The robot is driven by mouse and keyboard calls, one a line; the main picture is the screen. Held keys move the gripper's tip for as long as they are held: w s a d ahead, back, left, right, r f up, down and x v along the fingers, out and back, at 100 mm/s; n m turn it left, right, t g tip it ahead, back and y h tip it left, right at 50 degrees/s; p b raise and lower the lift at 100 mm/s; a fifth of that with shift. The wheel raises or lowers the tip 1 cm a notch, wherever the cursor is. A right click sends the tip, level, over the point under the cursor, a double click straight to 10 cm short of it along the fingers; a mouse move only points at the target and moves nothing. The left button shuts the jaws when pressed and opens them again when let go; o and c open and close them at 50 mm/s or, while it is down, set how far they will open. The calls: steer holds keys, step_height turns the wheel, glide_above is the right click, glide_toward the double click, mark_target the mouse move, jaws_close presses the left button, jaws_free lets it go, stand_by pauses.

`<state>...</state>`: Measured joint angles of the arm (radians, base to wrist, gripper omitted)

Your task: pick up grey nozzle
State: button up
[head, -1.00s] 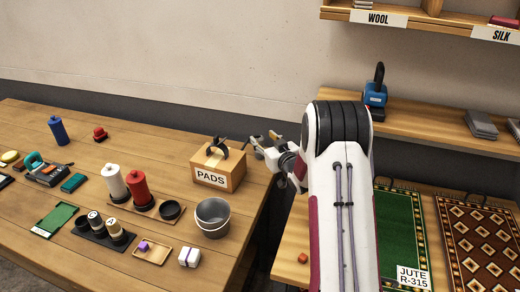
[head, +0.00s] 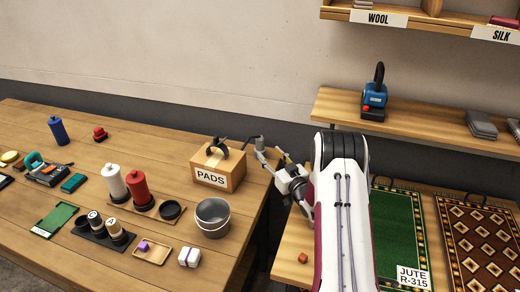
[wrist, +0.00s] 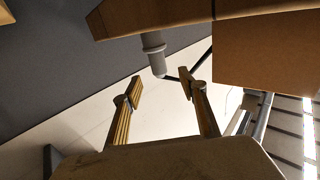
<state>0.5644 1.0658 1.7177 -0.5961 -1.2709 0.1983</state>
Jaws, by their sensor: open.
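The grey nozzle (head: 260,143) is a small grey cylinder with a thin black hose or rod, by the right end of the wooden table, just right of the PADS box. In the wrist view the nozzle (wrist: 153,45) is a stepped grey cylinder beyond my fingertips, between them left to right, with a gap. My gripper (head: 272,163) is in front of the nozzle at the table's right edge. In the wrist view my gripper (wrist: 160,88) is open, its two fingers apart with nothing between them. Where the nozzle rests is unclear.
The PADS box (head: 219,168) stands close left of the nozzle and also shows in the wrist view (wrist: 265,50). A grey bucket (head: 212,217) stands nearer the front. A shelf (head: 430,132) holds a blue device (head: 374,98). A gap separates the two tables.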

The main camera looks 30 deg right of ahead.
mark_target(262, 144)
steer(key=shift+w, duration=1.3)
steer(key=shift+w, duration=0.1)
steer(key=shift+w+d+r, duration=0.1)
steer(key=shift+w+d, duration=0.05)
steer(key=shift+w, duration=2.35)
jaws_close()
